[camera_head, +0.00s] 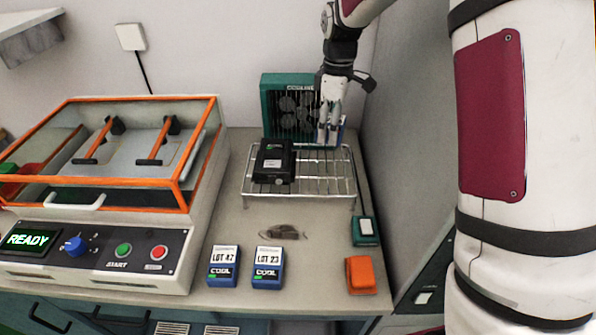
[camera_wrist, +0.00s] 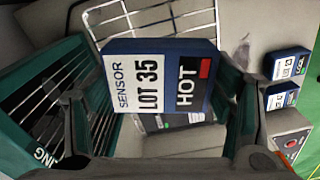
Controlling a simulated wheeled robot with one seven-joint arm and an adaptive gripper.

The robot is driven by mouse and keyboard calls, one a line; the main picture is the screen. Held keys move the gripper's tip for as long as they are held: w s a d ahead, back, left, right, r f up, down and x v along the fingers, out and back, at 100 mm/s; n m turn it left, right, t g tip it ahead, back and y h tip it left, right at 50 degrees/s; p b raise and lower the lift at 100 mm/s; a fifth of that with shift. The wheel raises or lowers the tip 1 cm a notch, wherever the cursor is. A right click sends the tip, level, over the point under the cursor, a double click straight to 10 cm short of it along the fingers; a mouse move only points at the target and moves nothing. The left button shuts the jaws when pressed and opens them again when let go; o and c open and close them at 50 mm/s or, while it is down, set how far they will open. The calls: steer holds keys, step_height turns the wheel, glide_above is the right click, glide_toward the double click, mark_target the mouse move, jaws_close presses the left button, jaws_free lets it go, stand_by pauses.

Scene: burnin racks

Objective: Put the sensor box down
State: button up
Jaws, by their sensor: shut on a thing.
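My gripper (camera_head: 330,128) is shut on a blue and white sensor box (camera_wrist: 160,82) labelled SENSOR, LOT 35 and HOT with a red mark. In the head view the box (camera_head: 342,131) is mostly hidden behind the fingers. The gripper points down at the back right of a wire rack (camera_head: 325,187), in front of a green cooling fan (camera_head: 290,93). I cannot tell whether the box touches the rack. A black device (camera_head: 273,160) sits on the rack's left half; the right half is bare.
Two blue boxes, LOT 42 (camera_head: 223,267) and LOT 23 (camera_head: 268,268), stand marked COOL on the bench front. A dark cable-like item (camera_head: 283,231) lies behind them. Green (camera_head: 366,231) and orange (camera_head: 360,275) items lie at right. An oven (camera_head: 110,160) reading READY stands left.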

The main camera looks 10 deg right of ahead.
mark_target(326, 167)
steer(key=n+b, duration=0.1)
steer(key=f+n+b, duration=0.1)
steer(key=n, duration=0.1)
steer(key=shift+w+f+b, duration=0.25)
steer(key=shift+w+b, duration=0.15)
steer(key=shift+f, duration=0.2)
step_height(326, 167, down, 10)
steer(key=shift+r, duration=0.25)
steer(key=shift+f, duration=0.1)
steer(key=o, duration=1.3)
step_height(326, 167, up, 12)
steer(key=shift+r, duration=0.15)
